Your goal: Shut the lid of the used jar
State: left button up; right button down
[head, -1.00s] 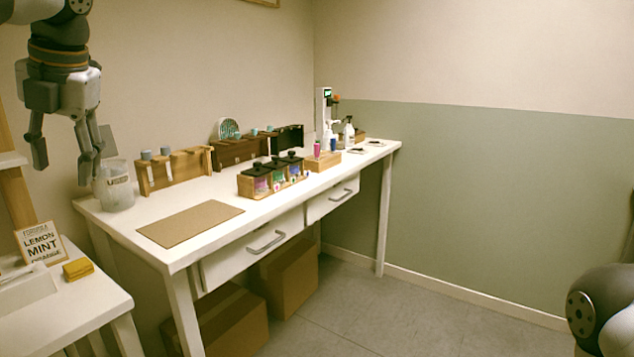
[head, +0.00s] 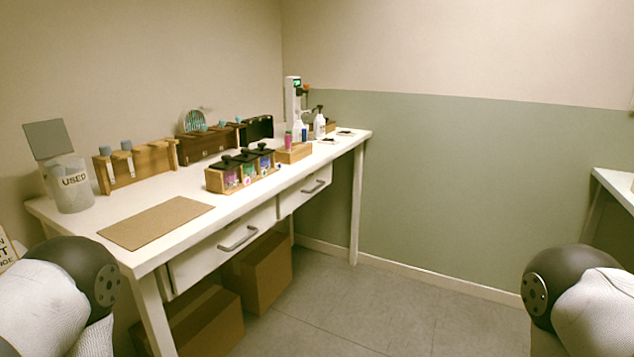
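The used jar (head: 70,188) is a clear jar labelled "USED" at the left end of the white table. Its square grey lid (head: 48,139) stands raised and tilted above the back of the rim, so the jar is open. Some pale content shows inside, too blurred to name. Parts of both my arms show at the lower left and lower right corners. Neither gripper is in view.
On the white table (head: 75,219) are a brown mat (head: 157,222), a wooden rack (head: 136,164) with grey-capped bottles, and a wooden box (head: 214,181) of black-lidded jars. Cardboard boxes (head: 258,270) sit below. The floor to the right is clear.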

aim_at(50, 137)
jog(key=u, duration=1.35)
jog(key=l+u, duration=0.25)
jog(key=l, duration=0.2)
jog(key=l+u, duration=0.3)
jog(key=l, duration=0.15)
jog(key=l+u, duration=0.25)
jog(key=l, duration=0.25)
jog(key=l+u, duration=0.25)
jog(key=l, duration=0.2)
jog(key=k+l+u, duration=0.25)
jog(key=l, duration=0.15)
jog(key=k+l+u, duration=0.1)
jog(key=l+u, duration=0.2)
jog(key=k+l+u, duration=0.25)
jog(key=l, duration=0.25)
